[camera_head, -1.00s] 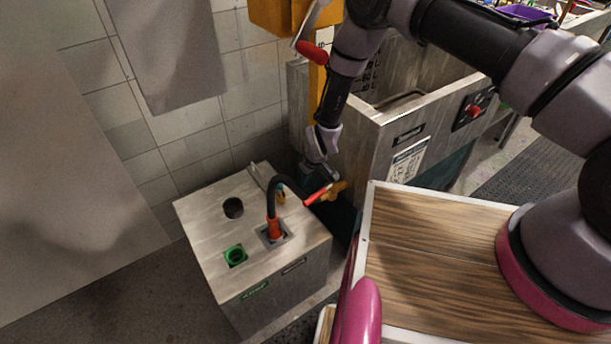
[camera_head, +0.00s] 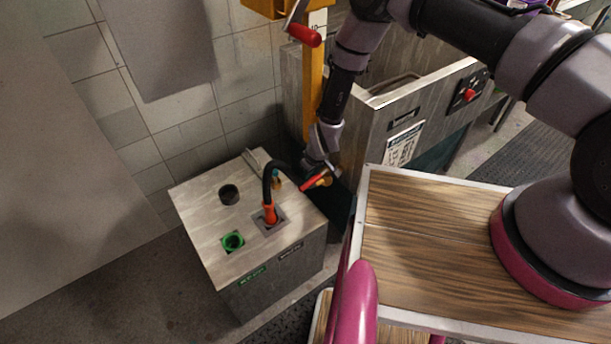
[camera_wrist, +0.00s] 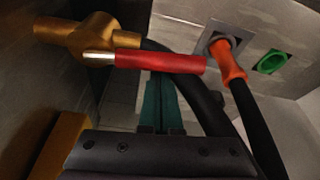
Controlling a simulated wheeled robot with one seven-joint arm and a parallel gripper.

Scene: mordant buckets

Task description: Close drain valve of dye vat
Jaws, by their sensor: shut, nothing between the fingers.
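The drain valve is a brass body (camera_wrist: 92,38) with a red lever (camera_wrist: 160,63), low beside the vat. In the head view the brass part (camera_head: 329,178) and the red lever (camera_head: 313,182) show at the vat's front left corner. The lever sticks out sideways from the brass, toward the grey box. My gripper (camera_wrist: 160,128) is shut and empty, its teal fingers pointing at the lever. In the wrist view the fingers reach up to just under the lever; I cannot tell whether they touch.
The grey box (camera_head: 205,215) stands left, with an orange hose plug (camera_head: 269,213), a green socket (camera_head: 232,240) and a dark hole. A black hose (camera_head: 280,166) arches close to the valve. The vat (camera_head: 395,115) stands behind; a wood-topped cart (camera_head: 430,235) is right.

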